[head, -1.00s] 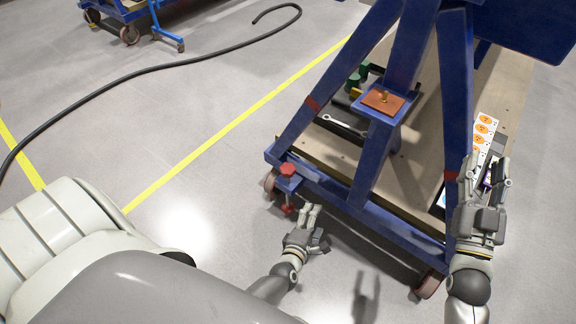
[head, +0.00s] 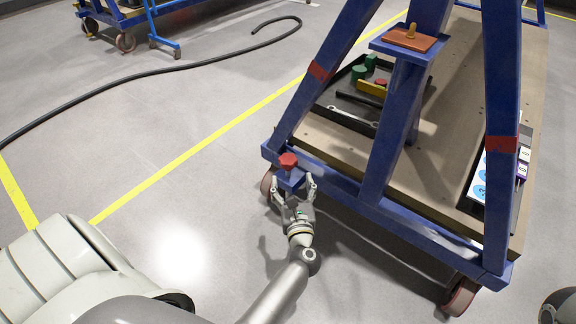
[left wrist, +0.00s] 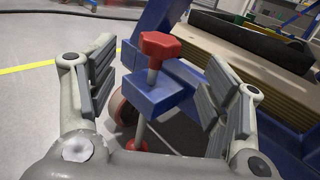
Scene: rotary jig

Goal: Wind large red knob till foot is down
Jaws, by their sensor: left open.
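The large red knob (head: 287,160) tops a screw through a blue bracket (head: 291,180) at the near left corner of the blue jig frame. My left gripper (head: 294,189) is open around the bracket. In the left wrist view, the knob (left wrist: 159,46) stands between the two spread fingers, with visible gaps on both sides. The screw's lower rod (left wrist: 140,128) shows below the bracket, with a red part at its bottom. My gripper hides the foot in the head view, and I cannot tell if it touches the floor. My right gripper is out of view.
A caster wheel (head: 267,184) sits beside the bracket, and another (head: 461,297) is at the near right corner. The jig's wooden deck (head: 440,165) carries a dark tool tray (head: 345,117). Open floor lies to the left, with a black hose (head: 165,68).

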